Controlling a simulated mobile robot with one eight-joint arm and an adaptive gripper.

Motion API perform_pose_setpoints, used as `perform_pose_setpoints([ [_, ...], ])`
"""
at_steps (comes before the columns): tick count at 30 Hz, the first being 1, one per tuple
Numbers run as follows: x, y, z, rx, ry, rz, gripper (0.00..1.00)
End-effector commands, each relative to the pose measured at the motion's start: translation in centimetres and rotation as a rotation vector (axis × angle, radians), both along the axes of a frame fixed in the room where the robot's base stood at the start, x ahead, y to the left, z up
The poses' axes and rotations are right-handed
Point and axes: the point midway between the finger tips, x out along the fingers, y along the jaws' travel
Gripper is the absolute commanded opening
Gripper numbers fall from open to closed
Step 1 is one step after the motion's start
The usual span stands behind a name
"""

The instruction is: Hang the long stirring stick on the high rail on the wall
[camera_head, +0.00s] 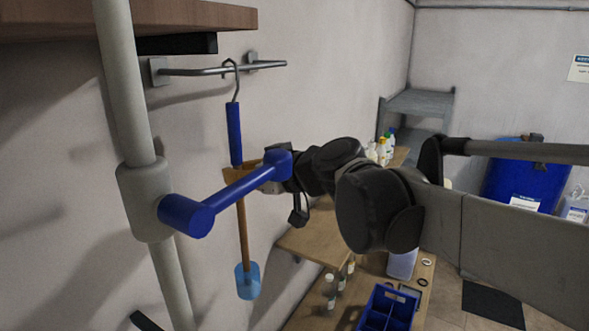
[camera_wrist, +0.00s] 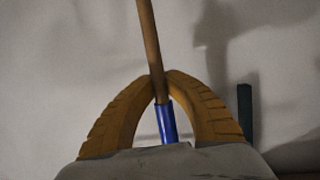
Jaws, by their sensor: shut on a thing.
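The long stirring stick (camera_head: 242,228) hangs roughly upright beside the wall, with a wire hook on top, a blue grip, a wooden shaft and a light-blue paddle at the bottom. Its hook overlaps the high metal rail (camera_head: 200,71) and appears to loop over it; I cannot tell whether it bears weight there. My gripper (camera_head: 240,172) is shut on the stick just below the blue grip. In the wrist view the yellow fingers of my gripper (camera_wrist: 161,79) meet at the stick (camera_wrist: 150,35), and part of the blue grip shows between them.
A wooden shelf (camera_head: 190,14) juts out above the rail. Below are a wooden bench (camera_head: 311,238), small bottles and a blue divided crate (camera_head: 387,309). A blue drum (camera_head: 515,178) and grey shelving (camera_head: 420,103) stand farther back. Bare wall surrounds the stick.

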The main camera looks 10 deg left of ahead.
Motion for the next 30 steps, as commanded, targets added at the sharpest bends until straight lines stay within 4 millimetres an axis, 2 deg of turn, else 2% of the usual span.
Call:
perform_pose_setpoints([
  [10, 0.0, 0.0, -0.2, 0.0, 0.0, 0.0, 0.0],
  [12, 0.0, 0.0, -0.2, 0.0, 0.0, 0.0, 0.27],
  [13, 0.0, 0.0, -0.2, 0.0, 0.0, 0.0, 0.36],
  [14, 0.0, 0.0, -0.2, 0.0, 0.0, 0.0, 0.38],
  [23, -0.1, -0.1, -0.1, 0.0, 0.0, 0.0, 0.38],
  [26, -0.4, -0.9, 0.1, 0.0, 0.0, 0.0, 0.38],
  [30, -1.5, -3.3, 0.9, 0.001, 0.001, -0.003, 0.38],
])
